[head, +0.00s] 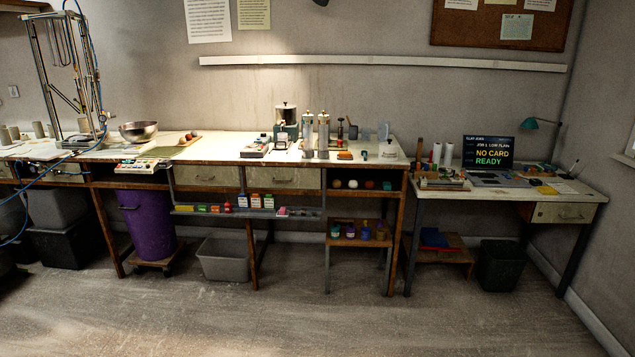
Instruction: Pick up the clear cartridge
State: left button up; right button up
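Two upright, greyish, see-through-looking cylinders with dark caps stand side by side on the long workbench, a left one (308,134) and a right one (323,136). They look like cartridges, but at this distance I cannot tell which is the clear cartridge or what is in them. They stand just right of a metal pot-like device with a dark top (286,121). Neither of my grippers is in view, and nothing in view is held.
The long workbench (230,148) also carries a metal bowl (138,131) and a tall delta-frame printer (68,75). Below are a purple bin (146,222) and a grey tub (222,262). A side desk (497,193) with a screen (488,151) stands right. The floor in front is clear.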

aim_at(308, 125)
jog(key=i+u, duration=0.15)
jog(key=i, duration=0.55)
jog(key=i+u, duration=0.15)
jog(key=i, duration=0.5)
jog(key=i+l+u, duration=0.15)
jog(key=i, duration=0.55)
